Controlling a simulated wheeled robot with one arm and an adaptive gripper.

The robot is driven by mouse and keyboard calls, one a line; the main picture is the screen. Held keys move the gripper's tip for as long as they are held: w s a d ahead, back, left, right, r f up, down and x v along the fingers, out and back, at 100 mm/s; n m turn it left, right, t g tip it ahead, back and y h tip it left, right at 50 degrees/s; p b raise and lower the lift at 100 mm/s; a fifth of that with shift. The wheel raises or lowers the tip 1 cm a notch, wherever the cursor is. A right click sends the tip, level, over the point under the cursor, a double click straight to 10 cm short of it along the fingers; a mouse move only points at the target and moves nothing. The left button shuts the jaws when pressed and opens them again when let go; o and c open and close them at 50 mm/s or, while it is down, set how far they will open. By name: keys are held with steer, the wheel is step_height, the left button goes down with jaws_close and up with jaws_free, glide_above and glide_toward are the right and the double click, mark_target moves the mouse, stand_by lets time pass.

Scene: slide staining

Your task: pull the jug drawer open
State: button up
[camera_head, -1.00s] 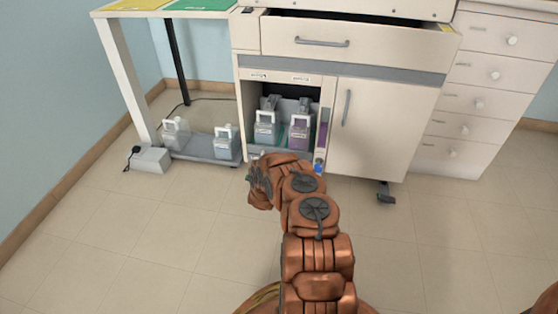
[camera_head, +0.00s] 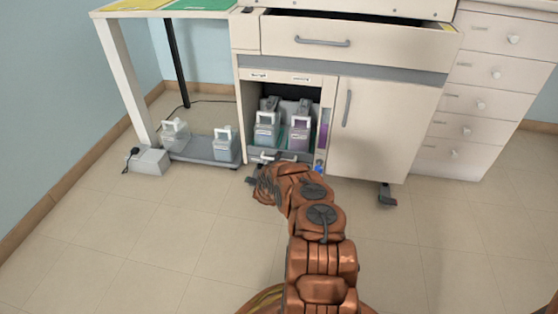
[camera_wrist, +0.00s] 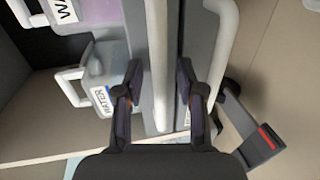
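The jug drawer is the low grey tray with its front (camera_head: 256,153) at the foot of the open cabinet bay; it holds several jugs. Its pale bar handle (camera_head: 279,157) shows just above my gripper (camera_head: 266,184) in the head view. In the wrist view my gripper (camera_wrist: 157,75) is open, its two fingers apart. The grey drawer front (camera_wrist: 170,60) lies between the fingers in the picture, and a curved white bar (camera_wrist: 227,40), likely the handle, is right of the right finger. I cannot tell whether either finger touches anything.
A cabinet door (camera_head: 384,130) is shut right of the bay. A caster foot (camera_head: 386,194) sticks out below it. A low grey tray (camera_head: 200,149) with two clear jugs is on the floor to the left. The floor (camera_head: 160,240) in front is clear.

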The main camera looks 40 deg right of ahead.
jaws_close()
steer(key=shift+s+a, duration=0.1)
stand_by(0.5)
